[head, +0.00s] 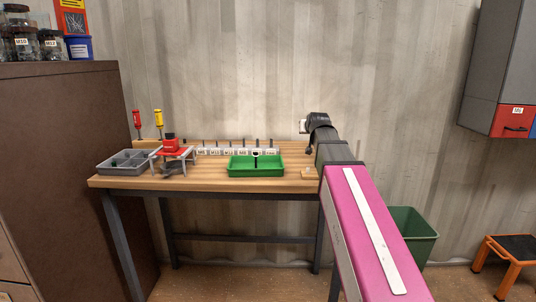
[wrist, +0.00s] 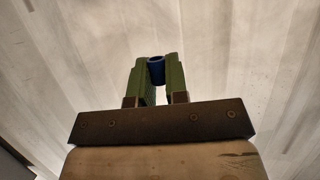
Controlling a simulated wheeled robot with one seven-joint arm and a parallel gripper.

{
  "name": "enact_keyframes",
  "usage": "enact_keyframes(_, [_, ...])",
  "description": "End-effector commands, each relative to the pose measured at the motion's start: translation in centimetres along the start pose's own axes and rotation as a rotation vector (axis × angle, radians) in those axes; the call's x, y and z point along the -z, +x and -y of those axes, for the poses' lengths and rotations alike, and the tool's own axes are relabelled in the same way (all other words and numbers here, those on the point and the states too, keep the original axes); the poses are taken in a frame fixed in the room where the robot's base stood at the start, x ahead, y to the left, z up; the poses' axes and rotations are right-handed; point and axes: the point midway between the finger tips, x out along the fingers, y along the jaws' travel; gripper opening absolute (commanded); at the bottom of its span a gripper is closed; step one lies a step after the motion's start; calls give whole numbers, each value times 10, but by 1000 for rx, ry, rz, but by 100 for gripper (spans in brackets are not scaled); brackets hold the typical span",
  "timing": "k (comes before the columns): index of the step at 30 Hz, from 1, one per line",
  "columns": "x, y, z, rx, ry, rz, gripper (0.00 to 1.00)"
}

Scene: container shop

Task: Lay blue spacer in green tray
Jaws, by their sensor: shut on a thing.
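The blue spacer (wrist: 156,70), a short round sleeve with an open end, is held between the green fingers of my gripper (wrist: 157,78) in the wrist view. My gripper is shut on it, with the wall behind. The green tray (head: 256,173) sits on the wooden bench near its front edge, right of the middle. Its inside looks empty, apart from a dark upright shape at its back edge. In the head view my arm's end is above the bench's right end, right of the tray and higher; the fingers and spacer cannot be made out there.
On the bench (head: 210,186) stand a grey divided bin (head: 122,169), a red-topped stand (head: 172,150), and red and yellow screwdrivers (head: 158,120). A row of labelled holders with dark pegs (head: 230,151) runs behind the tray.

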Motion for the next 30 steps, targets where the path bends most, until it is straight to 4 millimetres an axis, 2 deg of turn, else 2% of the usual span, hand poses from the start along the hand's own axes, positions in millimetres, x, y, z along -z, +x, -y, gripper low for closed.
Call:
enact_keyframes(1, [-2,-1,-8,-19,6,0,0])
enact_keyframes(4, [-2,-1,-13,-29,12,0,0])
enact_keyframes(8, [2,2,10,19,-6,0,0])
enact_keyframes(11, [10,3,46,101,-40,-1,0])
enact_keyframes(17, [26,-2,137,325,-132,0,0])
enact_keyframes(21, [39,-14,200,488,-200,-1,0])
enact_keyframes(24, [46,-25,239,594,-244,-1,0])
enact_keyframes(27, [52,-36,270,680,-280,-2,0])
enact_keyframes(30, [56,-45,291,741,-306,-2,0])
